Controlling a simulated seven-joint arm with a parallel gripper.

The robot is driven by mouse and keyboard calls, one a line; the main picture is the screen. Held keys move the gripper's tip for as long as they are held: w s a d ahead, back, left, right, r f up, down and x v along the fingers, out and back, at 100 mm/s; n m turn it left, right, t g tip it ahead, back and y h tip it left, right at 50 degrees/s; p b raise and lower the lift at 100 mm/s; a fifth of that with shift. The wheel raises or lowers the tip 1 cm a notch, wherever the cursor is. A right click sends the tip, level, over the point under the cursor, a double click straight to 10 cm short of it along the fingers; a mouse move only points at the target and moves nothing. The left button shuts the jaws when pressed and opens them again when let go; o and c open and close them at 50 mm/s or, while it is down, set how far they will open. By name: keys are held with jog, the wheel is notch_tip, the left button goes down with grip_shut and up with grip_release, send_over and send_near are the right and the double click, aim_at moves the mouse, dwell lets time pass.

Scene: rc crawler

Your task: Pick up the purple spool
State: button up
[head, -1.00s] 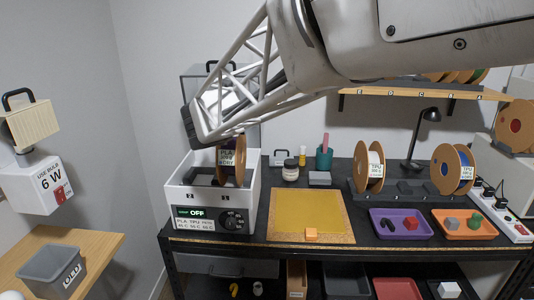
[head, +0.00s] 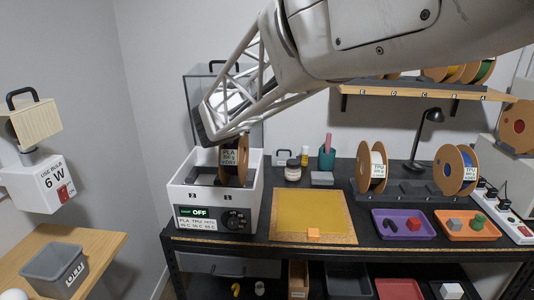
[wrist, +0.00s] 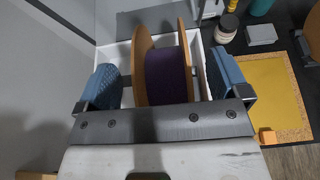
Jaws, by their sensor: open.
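The purple spool (wrist: 166,76) has purple filament between two brown flanges. It stands upright in the white dryer box (wrist: 201,80). In the head view, the spool (head: 243,165) shows a white PLA label and is partly covered by my arm's end. My gripper (wrist: 164,80) is open, with one blue-grey finger on each side of the spool. Gaps show between the fingers and the flanges. The spool's lower part is hidden by the box wall in the head view and by my gripper's body in the wrist view.
The dryer front reads OFF (head: 200,212). A yellow mat (head: 310,208) with an orange cube (head: 313,233) lies to its right. A white spool (head: 365,168) and a blue spool (head: 449,170) stand farther right. A purple tray (head: 404,233) and an orange tray (head: 487,236) hold small parts.

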jog(key=shift+w+f, duration=0.25)
jog(key=shift+w, duration=0.35)
jog(key=c, duration=1.7)
jog(key=shift+r, duration=0.1)
jog(key=shift+r, duration=4.95)
